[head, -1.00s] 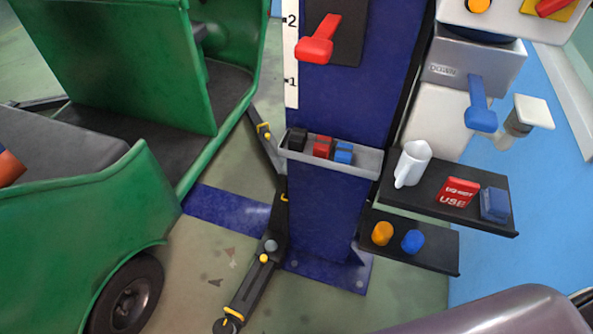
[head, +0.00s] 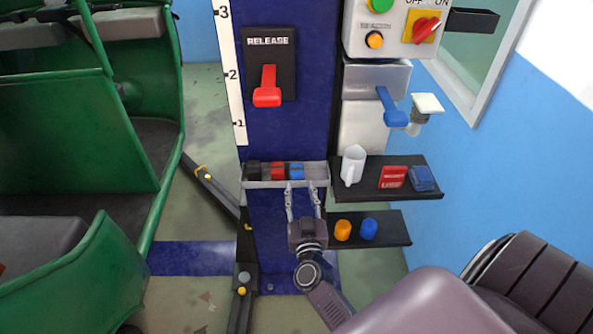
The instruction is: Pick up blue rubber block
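A grey tray (head: 258,184) is fixed to the front of the dark blue lift column. In it, from left to right, are black blocks (head: 253,170), red blocks (head: 277,171) and a blue block (head: 297,172). My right gripper (head: 303,190) comes up from below, its two thin fingers apart and pointing up at the tray's front wall, just below the blue block. Nothing is between the fingers. Whether the fingertips touch the tray, I cannot tell. My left gripper is not in view.
Right of the column, a black upper shelf (head: 375,188) holds a white mug (head: 352,165), a red box (head: 393,177) and a blue item (head: 421,178). A lower shelf (head: 390,230) holds orange (head: 342,230) and blue (head: 368,229) knobs. A green vehicle (head: 75,120) stands left.

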